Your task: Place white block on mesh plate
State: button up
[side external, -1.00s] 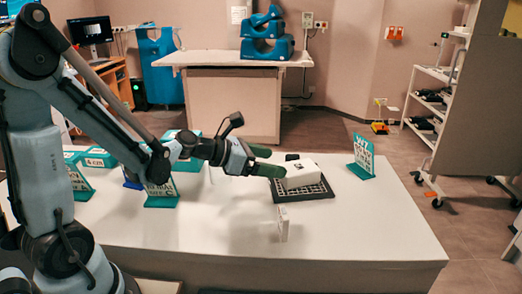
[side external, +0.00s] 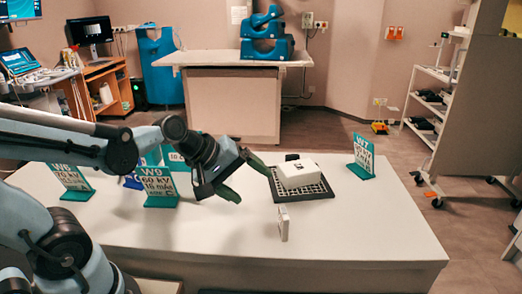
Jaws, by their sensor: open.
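The white block (side external: 299,174) is a boxy white piece resting on the black mesh plate (side external: 318,192), toward its far side. Part of the plate's grid shows in front and to the right of it. My gripper (side external: 253,186) is left of the block and plate in the side view, its two green fingers spread apart with nothing between them. The far fingertip is close to the block's left side in the picture; a gap shows between them.
A small white upright piece (side external: 283,222) stands on the white table (side external: 350,235) in front of the plate. A teal sign (side external: 362,157) stands right of the plate. More teal signs, one marked W9 (side external: 159,187), stand at left. The table's front right is clear.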

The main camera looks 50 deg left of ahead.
jog(key=s+m, duration=0.1)
jog(key=m, duration=0.2)
jog(key=s+m+y, duration=0.1)
jog(key=m, duration=0.2)
jog(key=s+m+g+y, duration=0.1)
jog(key=m, duration=0.2)
jog(key=shift+s+a+r, duration=0.15)
jog(key=shift+s, duration=0.25)
jog(key=m, duration=0.1)
jog(key=s+m, duration=0.1)
jog(key=m, duration=0.1)
jog(key=shift+a+r+y, duration=0.15)
jog(key=shift+a+y, duration=0.15)
jog(key=shift+y, duration=0.1)
